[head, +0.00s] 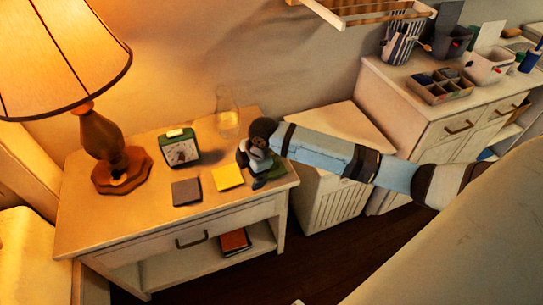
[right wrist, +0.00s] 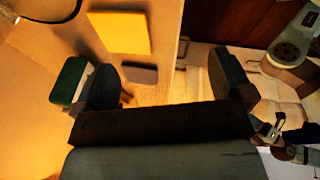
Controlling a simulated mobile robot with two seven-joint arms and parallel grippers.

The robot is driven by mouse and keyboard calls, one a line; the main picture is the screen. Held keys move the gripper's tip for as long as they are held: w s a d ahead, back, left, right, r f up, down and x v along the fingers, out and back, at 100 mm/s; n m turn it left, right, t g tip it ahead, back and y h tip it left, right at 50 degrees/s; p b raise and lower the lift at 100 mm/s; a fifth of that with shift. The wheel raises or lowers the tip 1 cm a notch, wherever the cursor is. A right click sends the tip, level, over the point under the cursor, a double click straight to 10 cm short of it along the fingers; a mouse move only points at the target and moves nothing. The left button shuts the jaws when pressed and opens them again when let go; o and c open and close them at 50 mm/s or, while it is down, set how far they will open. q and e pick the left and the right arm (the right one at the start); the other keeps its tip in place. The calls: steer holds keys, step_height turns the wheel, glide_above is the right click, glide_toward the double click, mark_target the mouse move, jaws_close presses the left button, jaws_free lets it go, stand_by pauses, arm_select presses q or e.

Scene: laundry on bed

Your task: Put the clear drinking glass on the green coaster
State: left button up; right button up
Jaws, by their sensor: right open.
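The clear drinking glass (head: 228,116) stands upright at the back of the nightstand, near the wall. A curved clear edge, apparently its rim, shows at the top left corner of the right wrist view (right wrist: 9,15). A dark green patch, apparently the green coaster (head: 280,167), lies near the nightstand's right end, mostly hidden behind my right gripper. My right gripper (head: 256,172) is over the right part of the nightstand, in front and to the right of the glass. Its two fingers are apart with nothing between them in the right wrist view (right wrist: 166,85).
A yellow coaster (head: 228,178) and a grey coaster (head: 187,192) lie on the nightstand (head: 120,225). A green alarm clock (head: 180,150) stands left of the glass, and a lamp (head: 103,145) at the far left. A white cabinet (head: 340,135) stands to the right.

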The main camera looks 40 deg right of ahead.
steer(key=s+a+f+m+t+y, duration=0.35)
steer(key=s+a+f+m, duration=0.4)
steer(key=s+a, duration=0.35)
steer(key=s+d+r+m+t+h, duration=0.1)
steer(key=s+m+t, duration=0.4)
steer(key=s, duration=0.6)
steer(key=shift+d+m+h, duration=0.85)
steer(key=shift+d+m, duration=0.35)
steer(key=shift+m, duration=0.05)
